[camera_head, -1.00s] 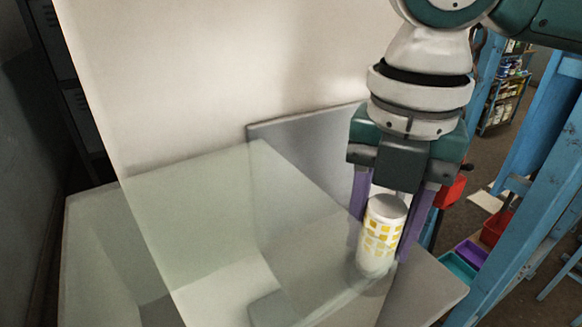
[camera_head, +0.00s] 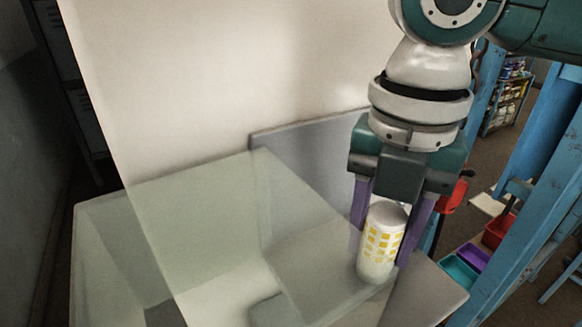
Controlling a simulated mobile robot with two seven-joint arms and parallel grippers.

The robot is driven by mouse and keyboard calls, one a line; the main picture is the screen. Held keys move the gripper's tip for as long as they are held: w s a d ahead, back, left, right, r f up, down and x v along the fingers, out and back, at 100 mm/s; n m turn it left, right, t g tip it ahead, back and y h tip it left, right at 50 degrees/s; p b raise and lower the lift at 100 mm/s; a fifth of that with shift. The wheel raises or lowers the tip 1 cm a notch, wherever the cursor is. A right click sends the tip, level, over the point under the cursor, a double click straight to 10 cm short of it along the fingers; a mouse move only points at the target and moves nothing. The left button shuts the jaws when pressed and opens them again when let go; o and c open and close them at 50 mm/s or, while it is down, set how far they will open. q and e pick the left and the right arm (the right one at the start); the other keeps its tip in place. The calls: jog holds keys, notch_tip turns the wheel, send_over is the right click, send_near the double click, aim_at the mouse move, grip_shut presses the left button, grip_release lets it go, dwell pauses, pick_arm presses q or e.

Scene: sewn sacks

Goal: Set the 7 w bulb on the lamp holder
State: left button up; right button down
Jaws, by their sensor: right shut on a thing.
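My right gripper (camera_head: 382,232) points down with its two purple fingers shut on a white cylinder (camera_head: 382,243) with yellow squares and a grey top. The cylinder stands nearly upright between the fingers, over or on a grey surface (camera_head: 428,290); I cannot tell whether its base touches. I see nothing that I can make out as a 7 w bulb or a lamp holder. My left gripper is not in view.
A see-through, box-like panel (camera_head: 200,225) fills the left and middle, close to the cylinder. A grey upright board (camera_head: 305,170) stands behind. Blue posts (camera_head: 520,215) rise at right, with red (camera_head: 497,229), purple and teal bins on the floor beyond.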

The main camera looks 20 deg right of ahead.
jog(key=shift+r, duration=0.1)
jog(key=shift+p, duration=0.3)
jog(key=shift+f+b, duration=0.4)
jog(key=shift+f, duration=0.35)
jog(key=c, duration=0.7)
grip_release()
jog(key=shift+r, duration=0.1)
jog(key=shift+o, duration=0.2)
